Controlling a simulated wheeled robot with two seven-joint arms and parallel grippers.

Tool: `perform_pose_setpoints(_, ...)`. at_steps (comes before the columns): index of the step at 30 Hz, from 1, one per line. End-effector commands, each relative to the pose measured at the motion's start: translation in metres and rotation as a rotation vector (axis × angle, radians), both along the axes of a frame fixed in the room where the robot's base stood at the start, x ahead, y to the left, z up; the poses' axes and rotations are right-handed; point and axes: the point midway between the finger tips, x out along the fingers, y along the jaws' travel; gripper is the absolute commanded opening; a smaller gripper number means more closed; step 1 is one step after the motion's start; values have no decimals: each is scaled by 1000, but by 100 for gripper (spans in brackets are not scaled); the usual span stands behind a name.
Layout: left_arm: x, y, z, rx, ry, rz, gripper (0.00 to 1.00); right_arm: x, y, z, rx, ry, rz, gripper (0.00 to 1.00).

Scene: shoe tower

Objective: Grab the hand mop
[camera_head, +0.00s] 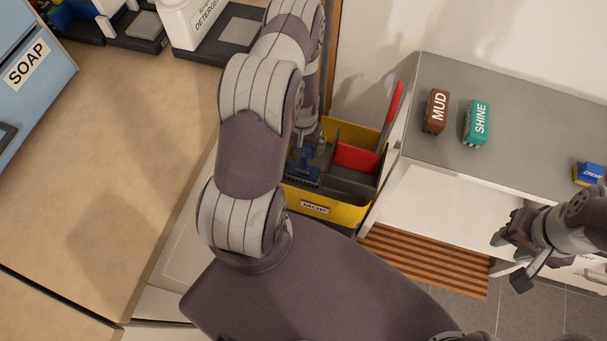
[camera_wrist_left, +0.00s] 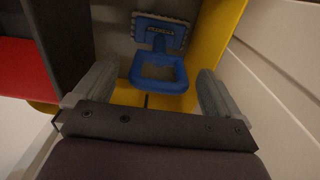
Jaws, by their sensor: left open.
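The blue hand mop (camera_wrist_left: 160,70) lies in a compartment of the yellow bin (camera_wrist_left: 222,30), with its scrubbing head away from me and its loop handle towards me. In the head view the hand mop (camera_head: 304,174) shows in the left part of the yellow bin (camera_head: 342,212), which has a MOP label. My left gripper (camera_wrist_left: 154,82) is open, its two fingers on either side of the loop handle and apart from it. In the head view my left arm partly hides that gripper. My right gripper (camera_head: 512,260) is open and empty at the right.
A red dustpan (camera_head: 356,156) and red handle (camera_head: 392,112) stand in the bin's other compartment. A grey shelf top (camera_head: 510,105) at right carries the MUD box (camera_head: 437,110), SHINE box (camera_head: 477,123) and CREAM box (camera_head: 589,174). A wooden counter (camera_head: 140,130) is at left.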

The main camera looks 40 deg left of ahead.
Motion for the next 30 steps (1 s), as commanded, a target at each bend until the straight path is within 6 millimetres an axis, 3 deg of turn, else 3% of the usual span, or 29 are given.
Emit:
perform_pose_setpoints(8,0,0,-6,0,-1,-1,98,0,0,-1,0,0,0,39)
perform_pose_setpoints(17,1,0,-6,0,-1,-1,0,0,0,-1,0,0,0,39)
perform_pose_setpoints(26,1,0,-4,1,-3,-1,0,0,0,0,0,0,0,39)
perform_pose_setpoints(30,2,0,9,1,-4,-1,0,0,0,3,0,0,0,39)
